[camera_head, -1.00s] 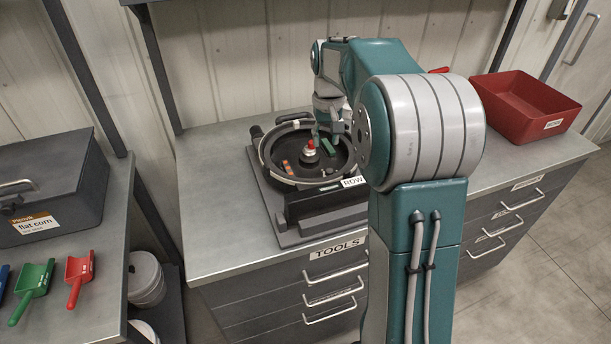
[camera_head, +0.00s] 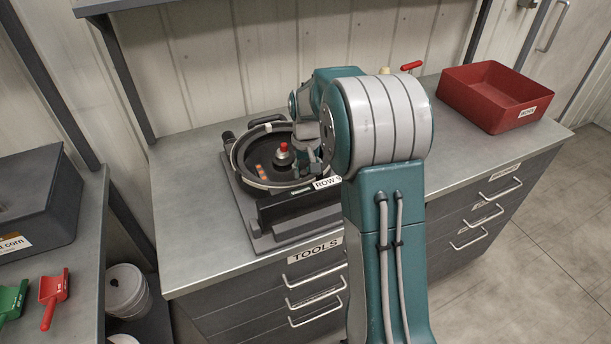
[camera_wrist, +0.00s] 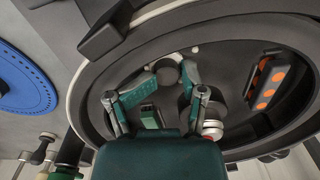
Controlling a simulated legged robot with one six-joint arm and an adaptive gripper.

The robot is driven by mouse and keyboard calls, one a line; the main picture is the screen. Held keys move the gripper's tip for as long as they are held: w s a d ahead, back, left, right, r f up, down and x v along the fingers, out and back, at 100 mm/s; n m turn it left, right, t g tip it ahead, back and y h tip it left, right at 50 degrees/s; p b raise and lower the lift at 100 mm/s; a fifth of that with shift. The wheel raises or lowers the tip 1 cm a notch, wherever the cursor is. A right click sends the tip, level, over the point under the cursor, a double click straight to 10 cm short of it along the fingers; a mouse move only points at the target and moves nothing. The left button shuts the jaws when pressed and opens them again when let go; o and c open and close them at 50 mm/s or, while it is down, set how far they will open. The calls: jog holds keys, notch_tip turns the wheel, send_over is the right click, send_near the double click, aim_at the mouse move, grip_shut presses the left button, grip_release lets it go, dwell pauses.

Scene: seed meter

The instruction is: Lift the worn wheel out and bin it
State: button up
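The round black seed meter (camera_head: 240,170) lies open on the bench. Its hub has a red-topped knob (camera_head: 283,147), also in the wrist view (camera_wrist: 212,128). A small dark round piece (camera_wrist: 166,70), perhaps the worn wheel, shows inside the housing (camera_wrist: 285,30) in the wrist view. My gripper (camera_wrist: 170,76) is down inside the housing, its teal fingers apart on either side of that piece. I cannot tell whether they touch it. In the head view the arm partly hides my gripper (camera_head: 303,160). A red open bin (camera_head: 490,95) stands at the bench's right end.
An orange-spotted part (camera_wrist: 268,85) sits in the housing beside the hub. A blue disc (camera_wrist: 25,85) lies outside the rim. A red-handled item (camera_head: 411,66) stands behind my arm. Red (camera_head: 54,290) and green scoops (camera_head: 12,300) lie on the left bench.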

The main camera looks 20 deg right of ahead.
aim_at(303, 172)
jog(key=c, duration=0.3)
jog(key=shift+a, duration=0.2)
jog(key=shift+c, duration=1.3)
jog(key=shift+a, duration=0.25)
grip_shut()
jog(key=shift+a, duration=0.2)
jog(key=shift+d, duration=0.25)
jog(key=shift+d+r, duration=0.1)
jog(key=shift+r, duration=0.2)
notch_tip(303, 172, up, 10)
jog(key=shift+f, duration=0.25)
